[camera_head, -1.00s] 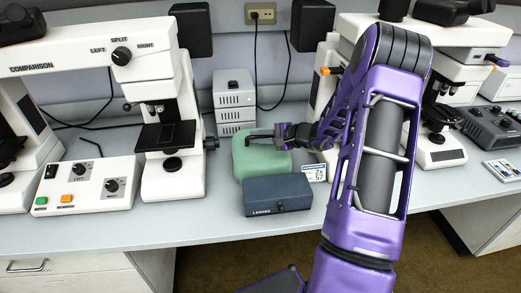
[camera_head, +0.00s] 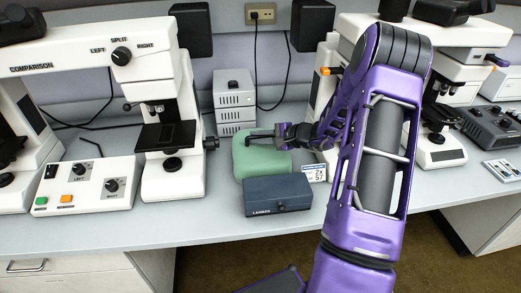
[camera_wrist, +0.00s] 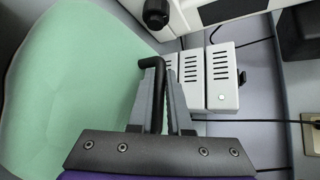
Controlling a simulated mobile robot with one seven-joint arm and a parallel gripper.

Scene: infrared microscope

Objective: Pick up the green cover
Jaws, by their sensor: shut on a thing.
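The green cover (camera_head: 258,160) is a pale green, rounded box shape on the bench, behind the dark blue-grey box. It also fills the left of the wrist view (camera_wrist: 75,75). A dark bar-like handle shows at its top (camera_wrist: 152,63). My gripper (camera_head: 277,135) reaches in from the right at the cover's top. In the wrist view my gripper (camera_wrist: 166,95) has its fingers close together on the handle. The cover's underside is hidden, so I cannot tell whether it touches the bench.
A dark blue-grey box (camera_head: 278,194) sits just in front of the cover, with a small display (camera_head: 314,173) to its right. White stacked units (camera_head: 234,100) stand behind. A comparison microscope (camera_head: 172,110) is at the left, another microscope (camera_head: 452,60) at the right.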

